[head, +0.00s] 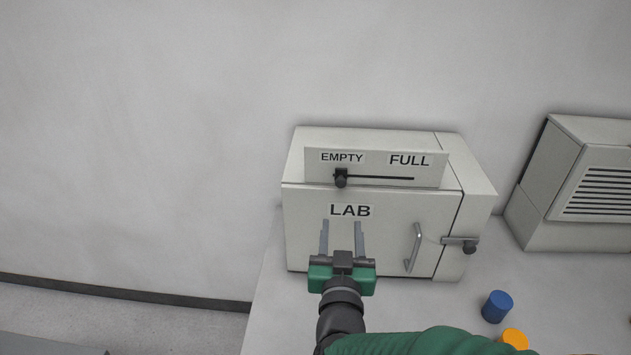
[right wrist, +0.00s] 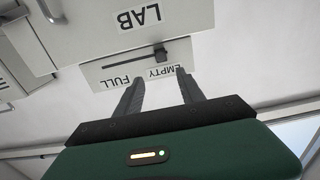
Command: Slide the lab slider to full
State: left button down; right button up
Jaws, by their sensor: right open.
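The lab box (head: 390,225) is a pale cabinet marked LAB with a sloped panel on top. The panel carries a dark slot between the labels EMPTY and FULL. The black slider knob (head: 341,178) sits at the left end of the slot, under EMPTY. It also shows in the right wrist view (right wrist: 161,56), where the picture is upside down. My right gripper (head: 342,224) is open and empty in front of the box, below the knob and apart from it. Its two fingers also show in the right wrist view (right wrist: 158,88). My left gripper is not in view.
The box's door has a handle (head: 413,248) and a latch (head: 460,241) at the right. A blue cylinder (head: 496,306) and an orange cylinder (head: 514,338) stand on the table at the lower right. A vented unit (head: 585,185) stands farther right. The wall to the left is bare.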

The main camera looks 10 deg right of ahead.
jog(key=p, duration=0.1)
send_near(341, 184)
jog(key=w+d, duration=0.1)
jog(key=d, duration=0.1)
jog(key=w, duration=0.2)
jog(key=w+p, duration=0.1)
jog(key=w, duration=0.1)
jog(key=w+a, duration=0.1)
jog(key=w, duration=0.2)
jog(key=shift+r, duration=0.25)
jog(key=shift+w+d, duration=0.15)
jog(key=shift+w, duration=0.05)
jog(key=shift+w+d+f, duration=0.1)
jog(key=shift+d, duration=0.35)
jog(key=shift+w+d+f, duration=0.1)
jog(key=shift+d, duration=0.45)
jog(key=shift+c, duration=1.9)
jog(key=shift+a, duration=0.65)
grip_shut()
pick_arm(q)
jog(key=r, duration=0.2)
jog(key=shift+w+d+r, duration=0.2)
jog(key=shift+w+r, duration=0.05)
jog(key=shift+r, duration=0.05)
pick_arm(e)
jog(key=shift+d, duration=0.1)
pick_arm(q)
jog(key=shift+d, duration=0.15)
pick_arm(e)
jog(key=shift+d, duration=0.2)
